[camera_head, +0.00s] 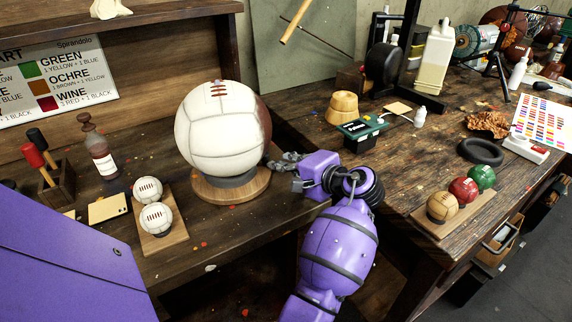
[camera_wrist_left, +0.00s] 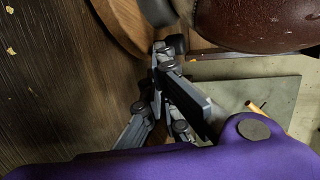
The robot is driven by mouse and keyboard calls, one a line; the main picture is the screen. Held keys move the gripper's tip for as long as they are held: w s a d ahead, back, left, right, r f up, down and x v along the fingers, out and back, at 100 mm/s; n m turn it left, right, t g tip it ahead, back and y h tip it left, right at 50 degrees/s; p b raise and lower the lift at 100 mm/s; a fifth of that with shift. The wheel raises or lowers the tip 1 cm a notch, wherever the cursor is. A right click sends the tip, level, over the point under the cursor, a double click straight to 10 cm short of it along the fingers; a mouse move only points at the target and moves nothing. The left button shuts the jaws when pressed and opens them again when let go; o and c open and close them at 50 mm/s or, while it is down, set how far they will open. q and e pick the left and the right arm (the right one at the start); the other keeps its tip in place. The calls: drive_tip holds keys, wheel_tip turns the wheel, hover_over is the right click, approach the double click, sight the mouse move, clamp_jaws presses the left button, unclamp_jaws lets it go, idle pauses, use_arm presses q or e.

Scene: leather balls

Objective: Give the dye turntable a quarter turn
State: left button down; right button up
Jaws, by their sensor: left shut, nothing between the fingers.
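The dye turntable (camera_head: 230,192) is a round wooden disc on the left bench. A large ball sits on a grey stand on it. The ball (camera_head: 215,130) is mostly cream with red lacing on top and a dark brown right side. My left gripper (camera_head: 276,162) is shut and empty at the right edge of the turntable. In the left wrist view the closed fingertips (camera_wrist_left: 165,45) are right by the rim of the wooden disc (camera_wrist_left: 122,22); I cannot tell if they touch it. The ball's brown side (camera_wrist_left: 260,22) shows above. My right gripper is not in view.
A board with two small white balls (camera_head: 156,217) lies left of the turntable, near a bottle (camera_head: 103,163) and tools in a wooden holder (camera_head: 57,190). On the right bench are a black box (camera_head: 362,132), a black ring (camera_head: 480,151) and coloured balls (camera_head: 465,190).

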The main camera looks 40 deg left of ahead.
use_arm(q)
drive_tip(key=shift+w+a+r+p, duration=0.25)
drive_tip(key=shift+w+p, duration=0.05)
drive_tip(key=shift+p, duration=0.15)
drive_tip(key=shift+w+a, duration=0.35)
drive_tip(key=shift+w, duration=0.05)
drive_tip(key=shift+w+a+f+n+g, duration=0.15)
drive_tip(key=shift+w+a+n+g, duration=0.1)
drive_tip(key=shift+n+g, duration=0.2)
drive_tip(key=shift+w+a+p, duration=0.35)
drive_tip(key=shift+a, duration=0.25)
drive_tip(key=shift+f, duration=0.1)
